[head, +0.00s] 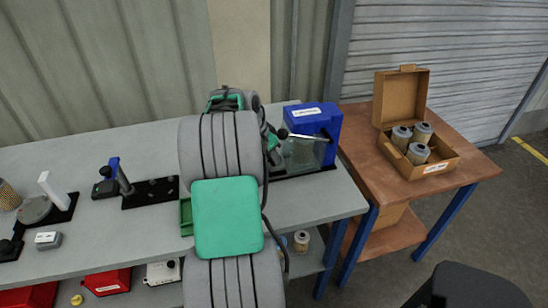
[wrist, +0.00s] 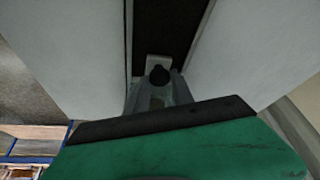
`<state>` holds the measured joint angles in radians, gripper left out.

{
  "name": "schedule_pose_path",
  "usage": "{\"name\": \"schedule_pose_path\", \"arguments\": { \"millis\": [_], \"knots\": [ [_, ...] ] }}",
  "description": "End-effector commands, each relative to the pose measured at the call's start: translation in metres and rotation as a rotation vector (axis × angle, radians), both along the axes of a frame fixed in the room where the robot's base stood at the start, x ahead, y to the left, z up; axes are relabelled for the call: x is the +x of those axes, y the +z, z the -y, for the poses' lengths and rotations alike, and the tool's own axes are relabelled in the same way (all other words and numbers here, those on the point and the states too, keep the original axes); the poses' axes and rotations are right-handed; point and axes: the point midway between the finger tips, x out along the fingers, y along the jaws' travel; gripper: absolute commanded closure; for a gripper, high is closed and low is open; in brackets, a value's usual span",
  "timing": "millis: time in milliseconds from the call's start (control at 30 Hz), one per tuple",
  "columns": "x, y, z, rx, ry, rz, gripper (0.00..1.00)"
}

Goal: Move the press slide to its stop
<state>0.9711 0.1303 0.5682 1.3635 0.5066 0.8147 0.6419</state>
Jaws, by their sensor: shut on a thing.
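The press (head: 316,120) is a blue housing with a white label, at the back right of the grey bench in the head view. A grey, see-through part (head: 303,153) stands at its front, on a black base. My gripper (wrist: 158,82) is low over a black strip in the wrist view, its fingers close together around a black knob (wrist: 158,74), which I take to be the press slide's. In the head view my arm hides most of the gripper and the knob. How far the slide is from its stop cannot be seen.
A brown side table (head: 365,150) on the right holds an open cardboard box (head: 447,160) with 3 cartridges. Black fixtures (head: 150,193) stand along the bench (head: 90,235) to the left. A green block (head: 186,217) sits beside my arm. Red bins (head: 107,282) are below.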

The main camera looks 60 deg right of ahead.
Motion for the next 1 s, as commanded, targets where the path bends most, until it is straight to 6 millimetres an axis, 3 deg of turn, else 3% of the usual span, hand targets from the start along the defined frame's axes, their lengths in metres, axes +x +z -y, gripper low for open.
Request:
{"name": "schedule_pose_path", "arguments": {
  "millis": [133,167,400,733,1000],
  "knots": [
    [-0.003,0.002,0.003,-0.006,-0.009,0.0,1.0],
    [-0.004,0.002,0.003,-0.006,-0.01,0.0,0.7],
    [-0.003,0.001,0.002,-0.004,-0.008,0.001,0.5],
    [-0.001,0.007,0.0,-0.003,-0.007,0.0,0.5],
    [0.009,0.056,-0.018,-0.005,-0.005,0.002,0.5]
  ]
}}
